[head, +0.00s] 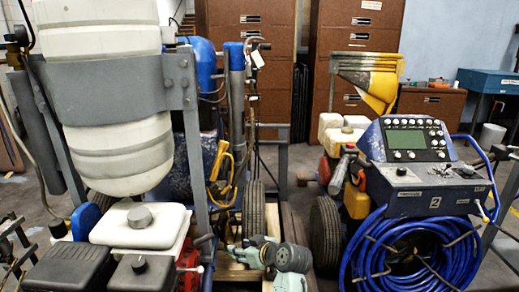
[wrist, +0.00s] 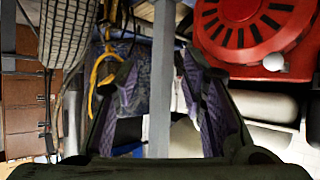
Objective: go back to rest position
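My gripper (wrist: 158,62) shows in the wrist view, with its two dark fingers apart and visible gaps inside them. It is open and holds nothing that I can see. A grey upright post (wrist: 162,80) shows between the fingers; I cannot tell how far beyond them it is. In the head view, grey-green joints of my arm (head: 275,255) show low in the middle, among the machines. The gripper itself cannot be made out there.
A striping machine with a white drum (head: 105,100) stands left, and one with a control panel (head: 408,140) and blue hose (head: 365,240) right. The wrist view shows a tyre (wrist: 68,30) and a red engine cover (wrist: 255,30) close by. Brown cabinets (head: 250,60) stand behind.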

